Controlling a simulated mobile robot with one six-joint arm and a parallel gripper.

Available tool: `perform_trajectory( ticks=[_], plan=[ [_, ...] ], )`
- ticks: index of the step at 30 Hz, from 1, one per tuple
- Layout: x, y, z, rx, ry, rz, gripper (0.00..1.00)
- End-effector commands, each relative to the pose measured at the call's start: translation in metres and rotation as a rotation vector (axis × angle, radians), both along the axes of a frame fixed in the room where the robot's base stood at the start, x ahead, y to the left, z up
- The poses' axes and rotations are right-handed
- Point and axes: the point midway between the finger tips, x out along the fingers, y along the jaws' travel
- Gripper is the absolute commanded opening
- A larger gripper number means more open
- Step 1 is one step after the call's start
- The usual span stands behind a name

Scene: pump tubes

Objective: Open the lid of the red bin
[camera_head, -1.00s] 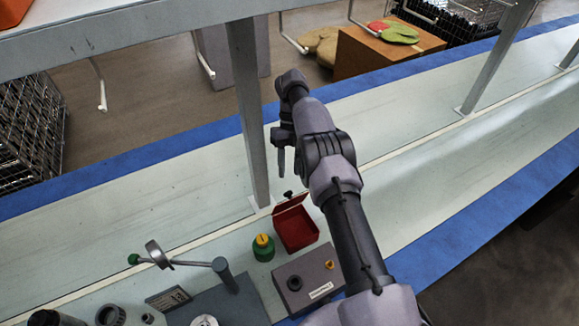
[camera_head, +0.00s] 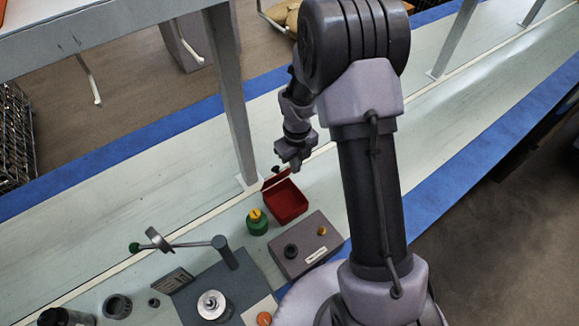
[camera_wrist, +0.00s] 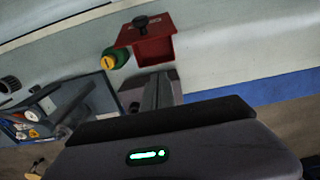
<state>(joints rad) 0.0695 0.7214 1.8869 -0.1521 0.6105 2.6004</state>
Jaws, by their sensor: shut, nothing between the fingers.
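The red bin (camera_head: 291,208) stands on the pale bench, and I can see into it. My gripper (camera_head: 296,164) is shut and empty, just above and behind the bin in the head view. Its closed fingers also show in the wrist view (camera_wrist: 158,80). I see no contact with the lid.
A green and yellow cylinder (camera_head: 257,224) stands left of the bin. A grey box (camera_head: 298,262) with a yellow knob sits in front. A lever fixture (camera_head: 225,255) is further left. A shelf post (camera_head: 232,110) rises behind. The bench to the right is clear.

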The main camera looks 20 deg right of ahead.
Motion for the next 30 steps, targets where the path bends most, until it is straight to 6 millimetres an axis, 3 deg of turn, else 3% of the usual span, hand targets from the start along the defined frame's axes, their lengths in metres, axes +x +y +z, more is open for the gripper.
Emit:
perform_trajectory(
  ticks=[12,19,30],
  plan=[
    [0.000,0.000,-0.094,0.000,0.004,0.002,0.00],
    [0.031,0.010,-0.077,0.000,0.001,0.003,0.00],
    [0.036,0.012,-0.074,-0.001,0.003,0.003,0.00]
  ],
)
